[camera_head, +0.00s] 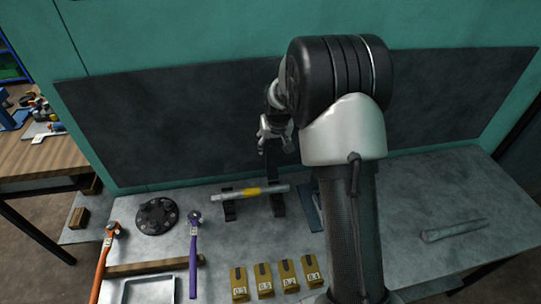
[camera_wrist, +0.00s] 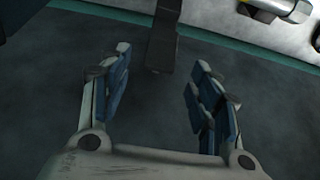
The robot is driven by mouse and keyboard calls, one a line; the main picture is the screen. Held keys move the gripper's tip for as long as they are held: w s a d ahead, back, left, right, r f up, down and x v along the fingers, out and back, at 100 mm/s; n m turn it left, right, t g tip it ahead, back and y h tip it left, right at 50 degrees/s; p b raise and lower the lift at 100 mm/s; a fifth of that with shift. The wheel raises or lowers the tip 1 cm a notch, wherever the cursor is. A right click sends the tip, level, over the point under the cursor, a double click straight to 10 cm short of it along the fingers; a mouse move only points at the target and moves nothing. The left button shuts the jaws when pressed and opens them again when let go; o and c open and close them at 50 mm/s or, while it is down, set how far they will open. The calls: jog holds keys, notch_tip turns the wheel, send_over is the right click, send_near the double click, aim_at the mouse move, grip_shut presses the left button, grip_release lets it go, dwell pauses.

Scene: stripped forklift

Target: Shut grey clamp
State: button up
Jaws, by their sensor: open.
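The grey clamp (camera_head: 272,172) looks like a dark upright bar rising from a dark base at the right part of the rod's holder on the bench. My gripper (camera_head: 275,145) is at the top of this bar, in front of the dark back panel. In the wrist view my gripper (camera_wrist: 160,62) is open, with blue pads on both fingers. The bar's dark end (camera_wrist: 161,50) shows between and just beyond the fingertips, apart from both pads. A silver rod with a yellow band (camera_head: 252,191) lies across the holder. My arm hides part of the bench to the right.
A purple-handled tool (camera_head: 194,240), an orange-handled tool (camera_head: 103,262) and a black round disc (camera_head: 157,216) lie left. Several numbered yellow blocks (camera_head: 265,280) stand at the front. A grey cylinder (camera_head: 454,230) lies right, with clear bench around it.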

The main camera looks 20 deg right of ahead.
aim_at(271, 152)
jog(key=b+x, duration=0.1)
jog(key=x, duration=0.8)
jog(key=shift+f+b, duration=0.15)
jog(key=shift+b, duration=0.2)
jog(key=c, duration=1.3)
jog(key=o, duration=0.9)
jog(key=shift+s+a+f+b, duration=0.2)
jog(key=shift+s+a+b, duration=0.1)
jog(key=shift+s, duration=0.9)
jog(key=shift+s+a+f+b, duration=0.2)
jog(key=shift+s+b, duration=0.1)
jog(key=shift+s, duration=0.9)
jog(key=shift+s+a+f+b, duration=0.2)
jog(key=shift+s+b, duration=0.1)
jog(key=shift+s, duration=0.95)
jog(key=shift+o, duration=0.2)
